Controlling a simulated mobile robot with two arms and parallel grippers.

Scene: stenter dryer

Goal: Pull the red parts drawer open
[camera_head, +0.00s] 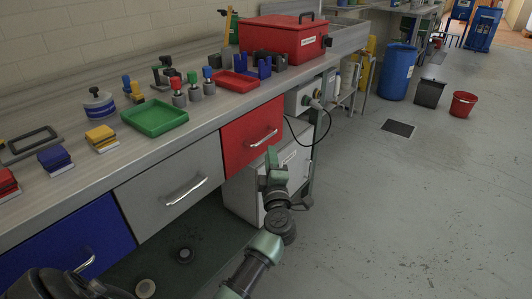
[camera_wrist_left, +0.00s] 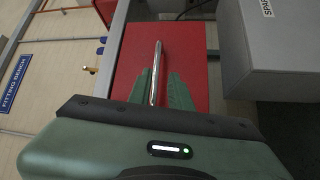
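The red parts drawer (camera_head: 240,142) is at the right end of the bench front, with its face about flush with the grey drawer beside it. Its bright metal bar handle (camera_head: 264,138) runs across its front. My left gripper (camera_head: 271,157) is just in front of the drawer, close to the handle. In the left wrist view, the handle (camera_wrist_left: 157,65) shows between the two green fingers (camera_wrist_left: 160,78) against the red drawer face (camera_wrist_left: 188,50). The fingers are apart, with a gap on the right of the bar; contact on its left is unclear. My right gripper is not in view.
A grey drawer (camera_head: 160,200) and a blue drawer (camera_head: 70,245) are left of the red one. A grey cabinet (camera_head: 240,195) stands below it. The bench top holds a green tray (camera_head: 154,118) and a red toolbox (camera_head: 290,38).

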